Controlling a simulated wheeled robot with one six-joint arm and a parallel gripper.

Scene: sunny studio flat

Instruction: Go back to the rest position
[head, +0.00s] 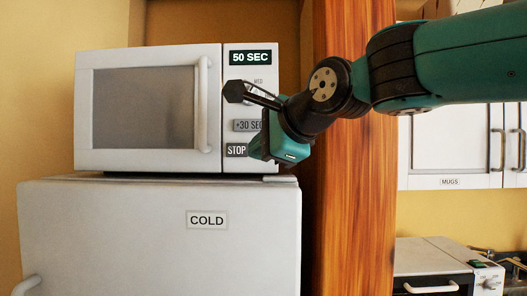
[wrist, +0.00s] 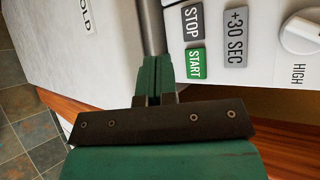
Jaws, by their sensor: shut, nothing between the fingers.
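My gripper (head: 256,150) is in front of the microwave's control panel at its lower right, by the STOP button (head: 236,150). In the wrist view my gripper (wrist: 155,62) has its two green fingers together with nothing between them. The fingertips are beside the green START button (wrist: 195,63); I cannot tell whether they touch the panel. The white microwave (head: 88,112) has its door closed and its display (head: 250,57) reads 50 SEC. The START button is hidden in the head view.
The microwave stands on a white fridge (head: 110,235) labelled COLD. A wooden panel (head: 350,220) rises just right of both, behind my arm. White cupboards (head: 450,150), one labelled MUGS, and a smaller appliance (head: 430,258) are farther right. Tiled floor (wrist: 25,120) shows in the wrist view.

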